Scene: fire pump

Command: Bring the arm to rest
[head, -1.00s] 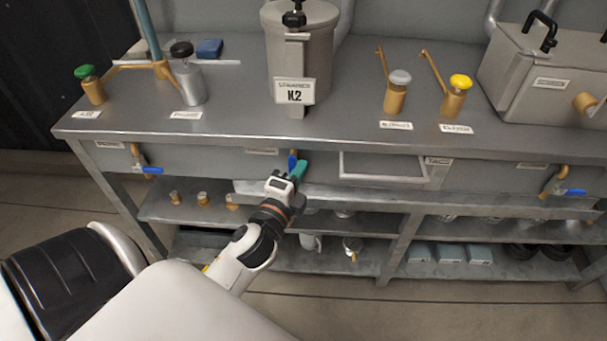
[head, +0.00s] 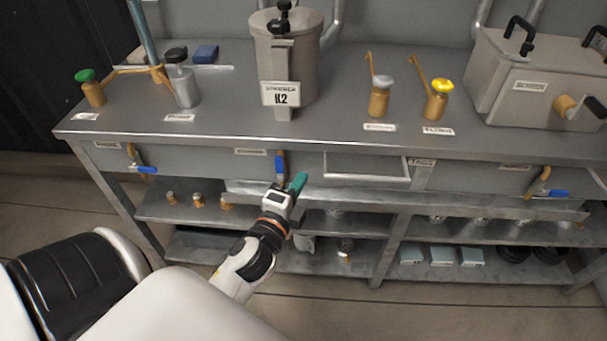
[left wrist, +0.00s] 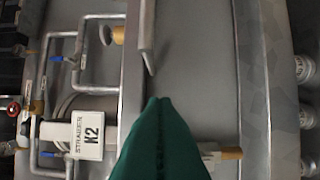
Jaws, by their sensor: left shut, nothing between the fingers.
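My left gripper (head: 297,184) has teal fingertips, pressed together and empty. It is in front of the bench's front edge, just to the right of and slightly below the middle valve's blue handle (head: 280,167), which points up and down. A small gap shows between them. In the left wrist view the gripper (left wrist: 158,105) appears as one closed green wedge. My right gripper is in neither view.
The grey bench (head: 220,130) carries a strainer marked K2 (head: 287,60), which also shows in the left wrist view (left wrist: 85,135). Shelves (head: 330,262) lie below. Floor in front is clear.

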